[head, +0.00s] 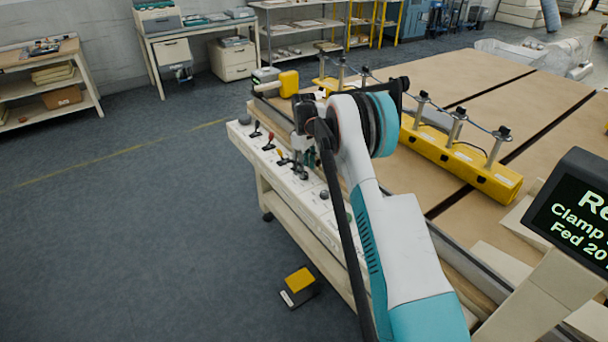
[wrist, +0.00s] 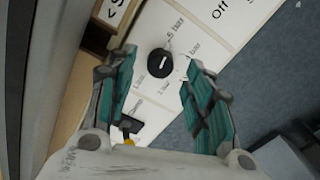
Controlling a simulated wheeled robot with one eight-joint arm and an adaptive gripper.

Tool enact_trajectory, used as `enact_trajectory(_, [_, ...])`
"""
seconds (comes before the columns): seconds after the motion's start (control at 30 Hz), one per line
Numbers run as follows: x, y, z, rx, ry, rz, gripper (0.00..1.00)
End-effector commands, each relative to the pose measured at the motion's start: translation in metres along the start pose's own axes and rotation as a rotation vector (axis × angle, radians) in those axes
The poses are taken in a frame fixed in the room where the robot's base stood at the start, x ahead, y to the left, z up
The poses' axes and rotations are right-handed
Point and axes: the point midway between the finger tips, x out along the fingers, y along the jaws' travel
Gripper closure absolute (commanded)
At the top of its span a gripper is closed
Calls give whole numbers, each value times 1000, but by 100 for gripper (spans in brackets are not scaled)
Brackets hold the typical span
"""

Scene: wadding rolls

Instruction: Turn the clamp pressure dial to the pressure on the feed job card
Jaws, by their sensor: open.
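The clamp pressure dial is probably the round black knob (wrist: 161,62) with a white pointer line in the wrist view. It sits on a white panel (wrist: 215,45) with small "bar" labels around it, most too blurred to read. My gripper (wrist: 160,68) is open, its teal fingers on either side of the knob in the picture. I see no contact; the remaining gap is unclear. In the head view my gripper (head: 303,158) is over the control panel (head: 318,198), and my arm hides part of it. I cannot make out the feed job card.
Levers with coloured knobs (head: 268,138) stand along the panel. A dark screen (head: 575,215), partly cut off, shows "Re", "Clamp" and "Fed 20". A yellow clamp bar (head: 462,160) lies across the brown table (head: 455,75). A yellow pedal (head: 299,280) is on the floor.

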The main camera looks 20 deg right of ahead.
Motion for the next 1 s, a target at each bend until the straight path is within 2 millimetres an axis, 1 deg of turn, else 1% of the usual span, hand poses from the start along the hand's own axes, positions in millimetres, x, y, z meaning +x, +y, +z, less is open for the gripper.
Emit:
enact_trajectory(0.03, [9,0,0,0,0,0,53])
enact_trajectory(0.2, [21,0,0,0,0,0,53])
enact_trajectory(0.53, [24,0,0,0,0,0,53])
enact_trajectory(0.57, [24,0,0,0,0,0,55])
enact_trajectory(0.6, [24,0,0,0,0,0,64])
enact_trajectory(0.67, [24,0,0,0,0,0,78])
enact_trajectory(0.7, [24,0,0,0,0,0,87])
enact_trajectory(0.73, [24,0,0,0,0,0,94])
enact_trajectory(0.77, [24,0,0,0,0,0,98])
enact_trajectory(1.0, [24,0,0,7,0,0,98])
